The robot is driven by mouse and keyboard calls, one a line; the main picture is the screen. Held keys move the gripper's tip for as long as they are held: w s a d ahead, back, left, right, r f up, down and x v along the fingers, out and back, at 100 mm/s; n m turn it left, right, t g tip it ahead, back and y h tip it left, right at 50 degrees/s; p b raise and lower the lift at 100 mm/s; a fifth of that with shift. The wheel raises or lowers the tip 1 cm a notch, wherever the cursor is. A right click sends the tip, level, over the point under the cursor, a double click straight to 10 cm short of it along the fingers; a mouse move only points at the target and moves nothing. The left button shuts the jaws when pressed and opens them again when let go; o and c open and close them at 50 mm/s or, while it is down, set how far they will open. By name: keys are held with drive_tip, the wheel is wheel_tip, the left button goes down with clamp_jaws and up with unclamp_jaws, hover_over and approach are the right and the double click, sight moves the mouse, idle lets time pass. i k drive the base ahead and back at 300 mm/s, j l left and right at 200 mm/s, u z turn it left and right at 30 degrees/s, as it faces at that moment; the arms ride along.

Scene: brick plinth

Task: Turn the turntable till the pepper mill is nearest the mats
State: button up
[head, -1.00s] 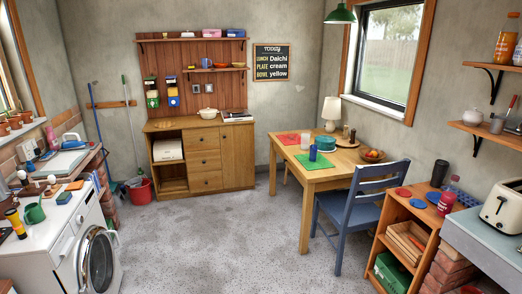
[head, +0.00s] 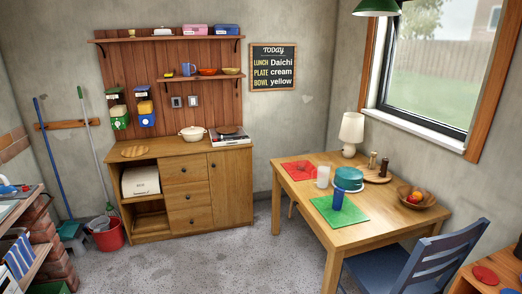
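A round wooden turntable (head: 377,177) lies on the wooden table, towards the window side. Two small upright shapes stand on it: a dark brown one (head: 384,167) on the right and one with a dark top (head: 373,160) behind and to its left. Which is the pepper mill is too small to tell. A red mat (head: 299,169) lies at the table's far left, and a green mat (head: 341,211) lies nearer me. Both mats are left of the turntable.
A lamp (head: 351,132) stands behind; a fruit bowl (head: 417,200) is at right. A blue chair (head: 425,262) blocks the table's near right side.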

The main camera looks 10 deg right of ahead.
sight(371, 175)
drive_tip(key=i, duration=1.85)
drive_tip(key=i+j+z, duration=0.1)
drive_tip(key=i+z, duration=0.25)
drive_tip(key=i, duration=0.2)
drive_tip(key=i+j+z, duration=0.35)
drive_tip(key=i, duration=0.15)
drive_tip(key=i+j+z, duration=0.4)
drive_tip(key=i+l, duration=0.1)
